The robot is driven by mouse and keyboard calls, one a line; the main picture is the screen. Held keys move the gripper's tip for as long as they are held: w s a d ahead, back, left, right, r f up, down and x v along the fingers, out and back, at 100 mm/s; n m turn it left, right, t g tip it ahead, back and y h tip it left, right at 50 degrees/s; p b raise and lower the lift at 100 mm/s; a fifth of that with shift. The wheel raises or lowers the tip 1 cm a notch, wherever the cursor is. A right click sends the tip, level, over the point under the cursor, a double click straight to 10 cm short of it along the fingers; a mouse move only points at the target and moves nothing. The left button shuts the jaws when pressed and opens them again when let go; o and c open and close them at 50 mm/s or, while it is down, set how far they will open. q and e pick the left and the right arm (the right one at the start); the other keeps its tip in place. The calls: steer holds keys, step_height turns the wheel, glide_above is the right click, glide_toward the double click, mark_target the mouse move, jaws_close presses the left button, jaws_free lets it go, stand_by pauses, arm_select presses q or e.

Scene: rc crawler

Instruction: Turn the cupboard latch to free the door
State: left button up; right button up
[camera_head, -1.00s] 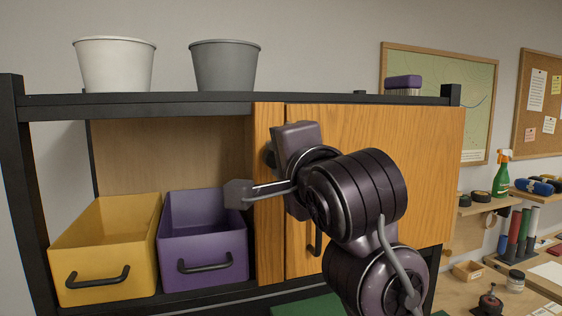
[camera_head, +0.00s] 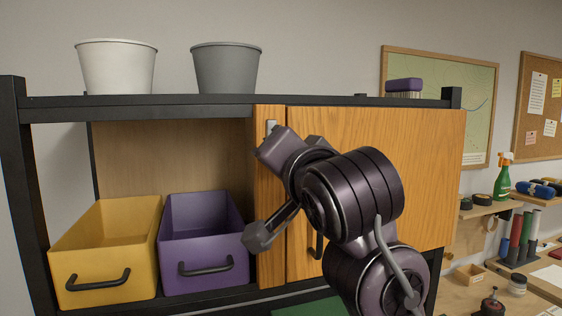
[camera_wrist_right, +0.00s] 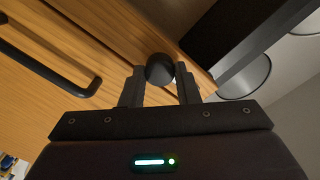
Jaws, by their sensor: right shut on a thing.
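The cupboard door (camera_head: 390,165) is orange wood and looks closed, with a black bar handle (camera_head: 318,246) low on its left side. The handle also shows in the wrist view (camera_wrist_right: 45,57). The latch (camera_wrist_right: 160,68) shows in the right wrist view as a dark rounded knob at the door's edge strip. My right gripper (camera_wrist_right: 160,74) is shut on it, one finger on each side. In the head view my right wrist hides the knob; a small grey plate (camera_head: 270,126) shows on the wooden strip (camera_head: 266,185) just above it. My left gripper is out of view.
A yellow bin (camera_head: 105,245) and a purple bin (camera_head: 203,240) stand in the open bay left of the strip. A cluttered workbench lies at the right.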

steer(key=shift+f, duration=0.15)
steer(key=o, duration=1)
steer(key=shift+a, duration=0.1)
steer(key=shift+c, duration=0.2)
steer(key=b+v, duration=0.3)
steer(key=v, duration=0.4)
steer(key=shift+s, duration=0.35)
